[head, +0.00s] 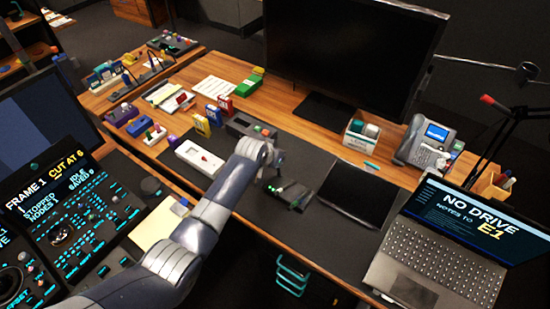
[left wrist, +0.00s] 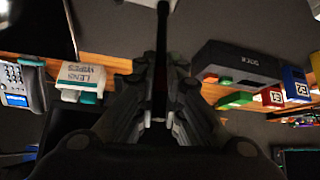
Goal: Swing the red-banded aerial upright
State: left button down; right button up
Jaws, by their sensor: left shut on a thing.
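In the left wrist view a thin dark rod, the aerial (left wrist: 162,30), runs from the top edge down between my fingers. A dull reddish patch shows on it near the fingertips. My left gripper (left wrist: 160,85) is shut on this rod. In the head view my left gripper (head: 277,163) is small and dark, above the desk mat at the end of the grey arm. The aerial cannot be made out there. A small dark unit with green buttons (head: 288,192) lies just below the gripper. My right gripper is not in view.
A laptop (head: 440,250) and dark tablet (head: 362,193) lie to the right. A large monitor (head: 350,50) stands behind. A grey dock box (head: 250,126), a white box (head: 198,158) and small coloured boxes stand behind and left. The black desk mat (head: 300,235) has free room in front.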

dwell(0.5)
pick_arm(q)
jog(key=c, duration=1.7)
grip_release()
jog(key=v, duration=1.1)
jog(key=shift+s+r, duration=0.1)
jog(key=shift+r, duration=0.35)
